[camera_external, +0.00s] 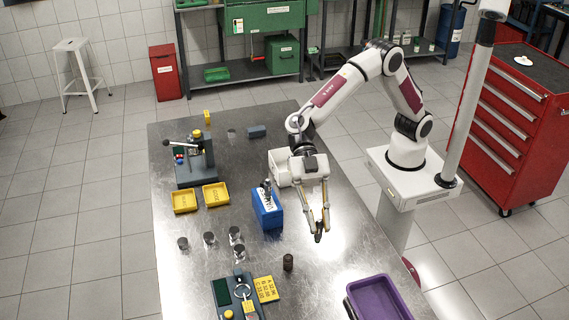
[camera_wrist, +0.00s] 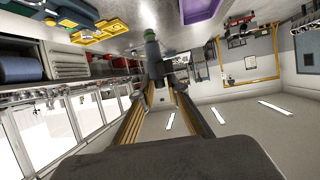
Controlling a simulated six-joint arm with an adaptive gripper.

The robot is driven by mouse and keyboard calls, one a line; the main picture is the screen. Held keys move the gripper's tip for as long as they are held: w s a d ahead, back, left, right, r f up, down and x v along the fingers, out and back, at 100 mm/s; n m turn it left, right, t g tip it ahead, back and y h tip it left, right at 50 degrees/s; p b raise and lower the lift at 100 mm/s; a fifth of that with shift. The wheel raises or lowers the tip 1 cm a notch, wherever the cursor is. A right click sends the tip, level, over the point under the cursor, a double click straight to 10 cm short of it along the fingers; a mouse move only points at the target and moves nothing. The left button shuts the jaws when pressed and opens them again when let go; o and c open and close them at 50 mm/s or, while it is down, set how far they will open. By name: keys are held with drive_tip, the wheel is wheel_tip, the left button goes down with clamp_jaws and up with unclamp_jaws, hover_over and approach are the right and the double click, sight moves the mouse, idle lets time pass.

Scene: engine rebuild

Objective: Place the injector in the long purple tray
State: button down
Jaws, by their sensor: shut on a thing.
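My gripper (camera_external: 320,226) points down above the right half of the metal table. Its two fingers meet at the tips, shut on a small dark injector (camera_external: 318,238). In the wrist view the injector (camera_wrist: 153,54) stands out beyond the fingertips as a dark, slim body with a greenish part. The long purple tray (camera_external: 381,300) lies at the near right of the table, cut by the bottom edge of the outside view. My gripper is behind it and to its left. The tray also shows in part at the top of the wrist view (camera_wrist: 207,13).
A blue box (camera_external: 267,214) stands left of my gripper, a white box (camera_external: 280,168) behind it. A dark cylinder (camera_external: 288,262) stands in front. Yellow trays (camera_external: 185,203), several metal cylinders and a fixture with a yellow plate (camera_external: 265,289) are further left. Bare table lies between gripper and tray.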

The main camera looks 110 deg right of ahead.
drive_tip(key=s+a+n+g, duration=0.2)
drive_tip(key=s+a+g, duration=0.1)
drive_tip(key=s+a, duration=1)
hover_over(373, 305)
wheel_tip(373, 305, down, 4)
drive_tip(key=shift+f, duration=0.5)
drive_tip(key=shift+w, duration=0.1)
wheel_tip(373, 305, down, 6)
drive_tip(key=shift+f, duration=0.15)
drive_tip(key=shift+f, duration=1.85)
drive_tip(key=shift+f, duration=0.1)
